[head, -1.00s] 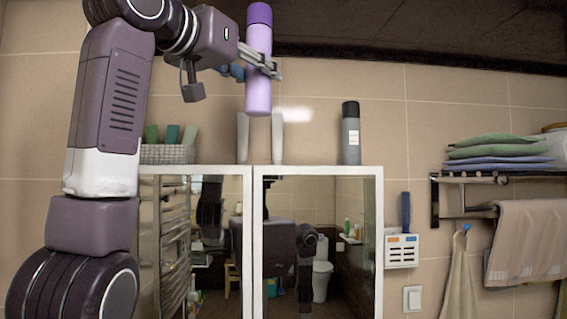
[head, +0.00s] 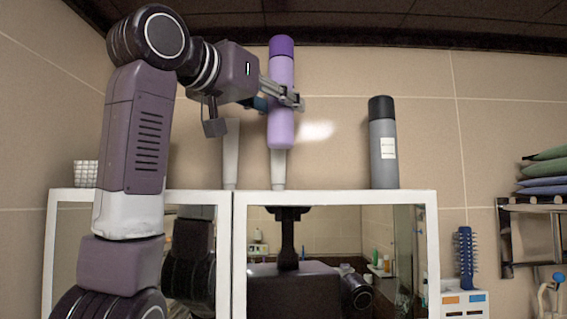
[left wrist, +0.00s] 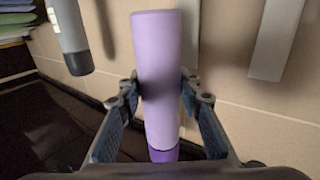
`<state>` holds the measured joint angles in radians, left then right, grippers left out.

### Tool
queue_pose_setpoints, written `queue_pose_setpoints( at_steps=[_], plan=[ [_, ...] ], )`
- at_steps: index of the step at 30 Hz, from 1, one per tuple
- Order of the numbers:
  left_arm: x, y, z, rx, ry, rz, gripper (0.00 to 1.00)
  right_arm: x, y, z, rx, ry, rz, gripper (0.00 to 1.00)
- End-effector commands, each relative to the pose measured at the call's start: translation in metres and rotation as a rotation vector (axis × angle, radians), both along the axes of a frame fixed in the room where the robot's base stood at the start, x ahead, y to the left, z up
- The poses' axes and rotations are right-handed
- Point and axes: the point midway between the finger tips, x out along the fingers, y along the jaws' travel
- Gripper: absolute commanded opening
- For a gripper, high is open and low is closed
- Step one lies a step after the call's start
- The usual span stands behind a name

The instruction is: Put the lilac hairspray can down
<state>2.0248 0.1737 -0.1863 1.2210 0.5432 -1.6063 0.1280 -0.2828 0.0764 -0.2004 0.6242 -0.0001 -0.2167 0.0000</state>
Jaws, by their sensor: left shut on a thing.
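The lilac hairspray can (head: 281,120) has a darker purple cap and is upright in the head view. My left gripper (head: 290,97) is shut on its middle and holds it in the air above the mirror cabinet (head: 335,197). The can also shows in the left wrist view (left wrist: 157,60), between the two fingers of the left gripper (left wrist: 158,95). In the head view, the can's bottom is in front of a pale upright object and above the cabinet's top edge. My right gripper is not in view.
A grey can with a black cap (head: 383,150) stands on the cabinet top to the right. Two pale tapered objects (head: 231,155) stand left of it, one partly behind the lilac can. A white basket (head: 85,174) is at the left. Free room shows between the lilac and grey cans.

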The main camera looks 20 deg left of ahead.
Motion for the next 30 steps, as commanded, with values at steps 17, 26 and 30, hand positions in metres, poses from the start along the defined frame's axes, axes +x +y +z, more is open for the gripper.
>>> queue_pose_setpoints(
  at_steps=[17,26,30],
  plan=[
    [0.002,0.001,-0.062,-0.002,0.002,0.0,0.0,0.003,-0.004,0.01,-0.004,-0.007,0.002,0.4],
    [0.0,0.001,-0.075,-0.002,0.0,0.001,0.0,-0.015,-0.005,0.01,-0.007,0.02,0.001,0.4],
    [0.0,0.001,-0.076,-0.002,0.0,0.0,0.0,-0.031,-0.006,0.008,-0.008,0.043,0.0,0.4]
  ],
)
